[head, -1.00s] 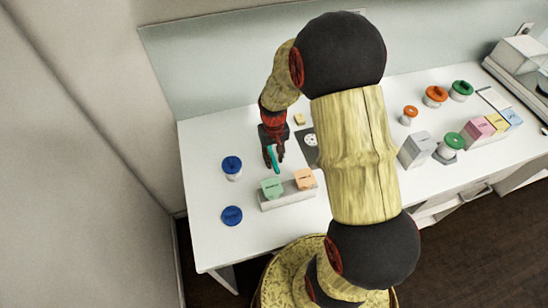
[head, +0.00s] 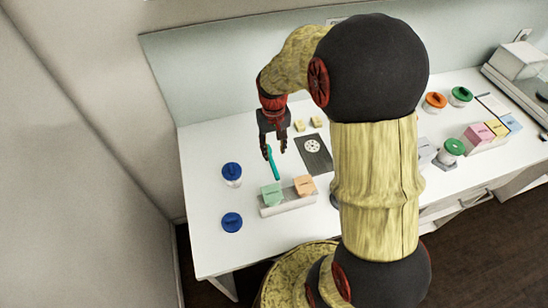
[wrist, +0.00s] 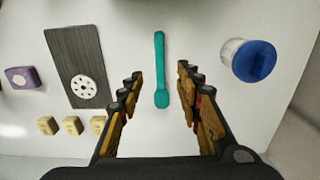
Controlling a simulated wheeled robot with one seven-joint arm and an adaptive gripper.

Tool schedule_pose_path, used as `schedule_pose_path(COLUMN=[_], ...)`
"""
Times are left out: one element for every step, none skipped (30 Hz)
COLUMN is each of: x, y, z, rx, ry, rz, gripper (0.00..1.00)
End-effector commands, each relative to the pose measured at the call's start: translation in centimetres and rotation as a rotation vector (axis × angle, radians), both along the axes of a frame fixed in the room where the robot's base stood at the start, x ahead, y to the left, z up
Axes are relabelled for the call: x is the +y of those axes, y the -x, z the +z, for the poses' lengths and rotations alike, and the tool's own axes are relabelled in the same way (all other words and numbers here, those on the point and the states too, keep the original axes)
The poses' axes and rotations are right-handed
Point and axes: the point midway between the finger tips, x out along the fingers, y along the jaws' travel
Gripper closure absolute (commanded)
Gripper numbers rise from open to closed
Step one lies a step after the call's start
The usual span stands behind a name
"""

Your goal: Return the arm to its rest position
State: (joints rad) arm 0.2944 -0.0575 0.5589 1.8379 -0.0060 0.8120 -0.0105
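My gripper (head: 274,150) hangs over the left part of the white table with its fingers pointing down. In the wrist view my gripper (wrist: 159,73) is open, its fingers wide apart with nothing between them. A teal spatula (head: 274,166) lies on the table below it. In the wrist view the spatula (wrist: 160,70) shows in the gap between the fingers, apart from both. My arm bends up and back toward my body, hiding the middle of the table.
Green and orange blocks sit on a grey rack (head: 290,207) in front. A dark plate (head: 317,160) with a white disc lies right of the gripper. More jars and boxes stand right.

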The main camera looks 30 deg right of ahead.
Motion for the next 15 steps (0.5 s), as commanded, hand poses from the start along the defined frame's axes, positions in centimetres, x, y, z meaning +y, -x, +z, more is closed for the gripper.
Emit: schedule_pose_path(x=[0.0, 0.0, 0.0, 0.0, 0.0, 0.0, 0.0, 0.0, 0.0, 0.0, 0.0, 0.0, 0.0, 0.0, 0.0], y=[-0.1, -0.1, -0.1, -0.1, -0.1, -0.1, -0.1, -0.1, -0.1, 0.0, 0.0, 0.0, 0.0, 0.0, 0.1], z=[0.8, 1.2, 1.7, 2.0, 2.2, 2.5, 2.6, 2.7, 2.9, 2.9, 2.9, 2.9, 2.9, 2.9, 2.9], rx=[-0.002, -0.002, -0.002, -0.001, -0.001, 0.000, 0.000, 0.000, 0.000, 0.000, 0.000, 0.001, 0.001, 0.001, 0.004], ry=[0.001, 0.001, 0.001, 0.000, 0.000, 0.000, 0.000, 0.000, 0.000, 0.000, 0.000, 0.000, 0.000, 0.000, -0.001], rz=[0.000, 0.000, 0.000, 0.000, 0.000, 0.000, 0.000, 0.000, 0.000, 0.000, 0.000, 0.000, 0.000, 0.000, -0.001], gripper=[0.65, 0.65, 0.65, 0.65, 0.65, 0.65, 0.65, 0.65, 0.65, 0.65, 0.65, 0.65, 0.65, 0.65, 0.65])
